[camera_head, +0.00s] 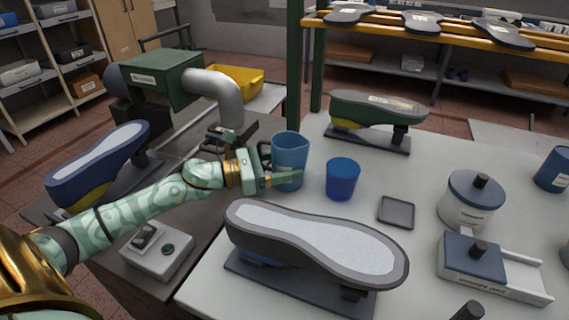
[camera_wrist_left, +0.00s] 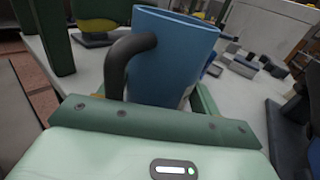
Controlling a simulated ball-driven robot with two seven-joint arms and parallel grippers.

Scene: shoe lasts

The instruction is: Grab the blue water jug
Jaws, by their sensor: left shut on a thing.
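The blue water jug (camera_head: 289,153) stands upright near the left edge of the light table (camera_head: 355,210), with its dark handle on the left side. My left gripper (camera_head: 282,181) reaches in from the left and is shut on the jug, with one green finger across its front. In the left wrist view the jug (camera_wrist_left: 172,58) fills the middle just beyond the gripper, and its handle (camera_wrist_left: 118,65) faces the camera. The jug's base is hidden there by the gripper. My right gripper is not in view.
A darker blue cup (camera_head: 342,179) stands just right of the jug. A large shoe last (camera_head: 315,243) lies in front and a green one (camera_head: 376,108) stands behind. A small grey tray (camera_head: 396,212) and a lidded canister (camera_head: 470,200) are further right.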

